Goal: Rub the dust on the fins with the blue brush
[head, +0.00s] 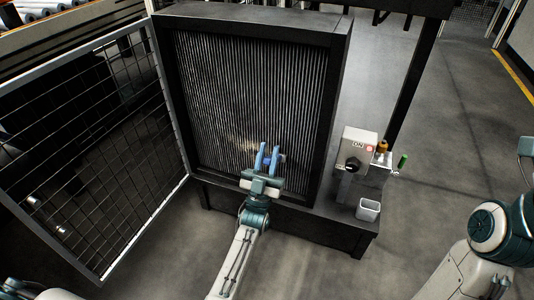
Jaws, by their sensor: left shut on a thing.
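The fins (250,90) are a panel of fine vertical ribs in a dark upright frame at the centre. A pale tan dust patch (238,145) shows low on the fins. My left gripper (267,155) is in front of the lower fins, just right of the dust patch, and is shut on the blue brush (268,161). Only a small blue part of the brush shows between the fingers; its bristles are hidden. I cannot tell whether it touches the fins.
A mesh door (90,150) stands open to the left of the fins. To the right, a control box (354,150) marked ON has a dark knob, with an orange-brown item and a green-handled item beside it. A small pale bin (368,210) is below. The floor at right is clear.

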